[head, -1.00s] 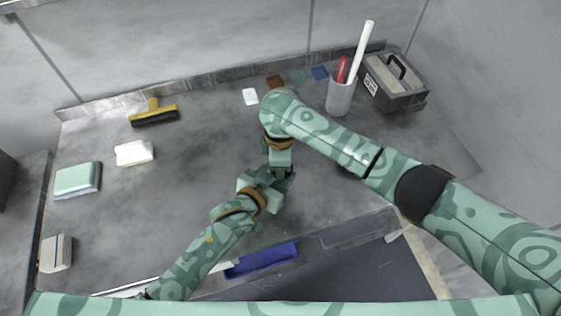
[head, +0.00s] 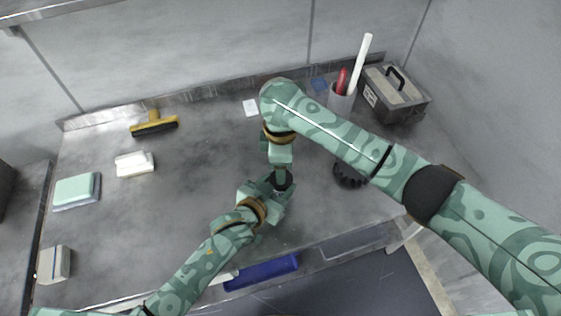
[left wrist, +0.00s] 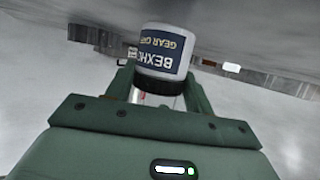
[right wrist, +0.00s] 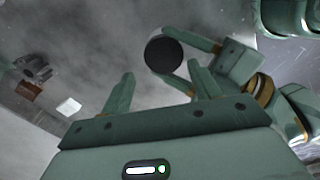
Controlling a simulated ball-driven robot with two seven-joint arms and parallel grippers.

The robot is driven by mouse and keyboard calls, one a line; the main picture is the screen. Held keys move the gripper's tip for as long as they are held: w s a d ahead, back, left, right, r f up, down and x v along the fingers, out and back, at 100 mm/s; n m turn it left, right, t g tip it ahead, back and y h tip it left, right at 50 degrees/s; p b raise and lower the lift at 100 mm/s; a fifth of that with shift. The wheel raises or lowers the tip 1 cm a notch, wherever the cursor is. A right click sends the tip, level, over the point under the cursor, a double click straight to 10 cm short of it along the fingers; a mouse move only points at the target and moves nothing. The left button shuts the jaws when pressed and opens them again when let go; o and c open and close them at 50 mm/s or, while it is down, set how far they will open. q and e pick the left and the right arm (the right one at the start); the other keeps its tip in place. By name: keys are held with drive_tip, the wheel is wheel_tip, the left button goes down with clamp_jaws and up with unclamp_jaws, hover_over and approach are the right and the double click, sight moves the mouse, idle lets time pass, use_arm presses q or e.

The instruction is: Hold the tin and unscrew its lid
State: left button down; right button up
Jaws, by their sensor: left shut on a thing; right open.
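The tin (left wrist: 168,48) is white with a dark blue label, which reads upside down in the left wrist view. Its black lid (left wrist: 155,86) sits on it. My left gripper (left wrist: 162,88) is shut on the tin, one finger on each side. In the right wrist view the lid is a black disc (right wrist: 164,54) seen from above, with the left fingers beside it. My right gripper (right wrist: 162,75) is open, and the lid appears beyond the gap between its fingertips, apart from them. In the head view the dark lid (head: 282,180) shows just below my right gripper; most of the tin is hidden.
A black toothed ring (head: 346,175) lies partly behind my right arm. A cup (head: 341,101) with a red and a white item and a grey toolbox (head: 396,92) stand at the back right. A blue tray (head: 262,271) is at the front edge.

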drive_tip(key=shift+w+d+r+m, duration=0.1)
drive_tip(key=shift+w+r+m, duration=0.15)
drive_tip(key=shift+r, duration=0.15)
drive_tip(key=shift+w+d+r+m, duration=0.1)
drive_tip(key=shift+r+m, duration=0.15)
drive_tip(key=shift+r, duration=0.15)
drive_tip(key=shift+r+m, duration=0.3)
drive_tip(key=shift+m, duration=0.6)
drive_tip(key=shift+s+r+m, duration=0.2)
drive_tip(key=shift+r+m, duration=0.05)
drive_tip(key=shift+m, duration=0.75)
drive_tip(key=m, duration=0.4)
drive_tip(key=shift+s+a, duration=0.15)
drive_tip(key=shift+s, duration=0.25)
drive_tip(key=shift+f+m, duration=0.2)
drive_tip(key=shift+m, duration=0.2)
wheel_tip(320, 180, down, 8)
drive_tip(key=shift+r, duration=0.25)
